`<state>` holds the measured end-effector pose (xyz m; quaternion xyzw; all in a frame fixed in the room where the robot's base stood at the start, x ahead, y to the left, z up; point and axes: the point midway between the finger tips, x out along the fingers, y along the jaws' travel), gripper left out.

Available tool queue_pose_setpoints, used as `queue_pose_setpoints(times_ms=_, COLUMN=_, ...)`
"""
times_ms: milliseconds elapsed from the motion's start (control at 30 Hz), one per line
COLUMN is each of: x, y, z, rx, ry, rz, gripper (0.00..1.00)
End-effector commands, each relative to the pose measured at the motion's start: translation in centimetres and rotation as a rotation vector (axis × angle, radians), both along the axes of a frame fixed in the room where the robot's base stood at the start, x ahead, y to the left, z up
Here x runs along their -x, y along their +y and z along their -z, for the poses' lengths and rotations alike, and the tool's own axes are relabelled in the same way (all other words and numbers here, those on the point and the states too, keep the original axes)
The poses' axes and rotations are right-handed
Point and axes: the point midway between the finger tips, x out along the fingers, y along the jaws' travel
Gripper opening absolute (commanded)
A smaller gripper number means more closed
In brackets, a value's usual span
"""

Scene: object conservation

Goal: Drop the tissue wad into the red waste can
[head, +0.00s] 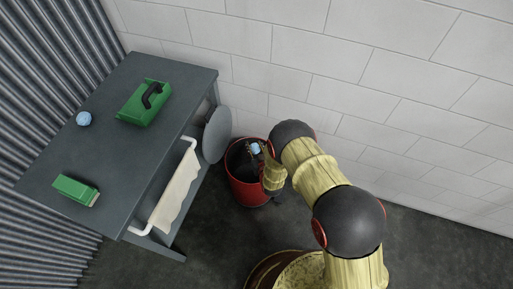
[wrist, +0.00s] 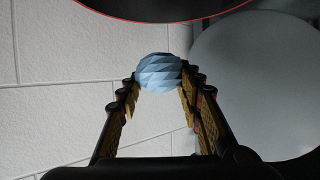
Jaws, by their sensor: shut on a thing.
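A pale blue, faceted tissue wad (wrist: 159,70) is held between the fingertips of my gripper (wrist: 160,88) in the wrist view. In the head view the wad (head: 255,148) shows small over the mouth of the red waste can (head: 247,192). The can stands on the floor by the wall, right of the workbench, with a dark inside. My gripper (head: 256,153) is shut on the wad above the can's opening; its height over the rim is hard to tell. The can's red rim (wrist: 165,20) also shows at the top of the wrist view.
A grey bench (head: 108,135) on the left bears a similar blue ball (head: 84,118), a green toolbox (head: 141,107) and a green block (head: 73,188). A cream cloth (head: 177,190) hangs on its white rail. A round grey disc (head: 217,134) is beside the can.

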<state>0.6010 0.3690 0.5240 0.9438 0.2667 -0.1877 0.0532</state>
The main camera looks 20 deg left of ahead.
Motion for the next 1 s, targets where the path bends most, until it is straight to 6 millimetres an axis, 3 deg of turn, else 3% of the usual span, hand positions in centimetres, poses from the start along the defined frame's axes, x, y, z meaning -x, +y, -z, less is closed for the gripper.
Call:
queue_pose_setpoints(times_ms=400, x=0.0, y=0.0, z=4.6, rx=0.0, ry=0.001, rz=0.001, gripper=0.26)
queue_pose_setpoints(times_ms=733, x=0.0, y=0.0, z=4.8, rx=0.0, ry=0.0, rz=0.001, gripper=0.26)
queue_pose_setpoints(times_ms=767, x=0.0, y=0.0, z=4.8, rx=0.0, ry=0.0, rz=0.001, gripper=0.38)
queue_pose_setpoints(times_ms=1000, x=0.0, y=0.0, z=4.8, rx=0.0, ry=0.0, rz=0.001, gripper=0.51)
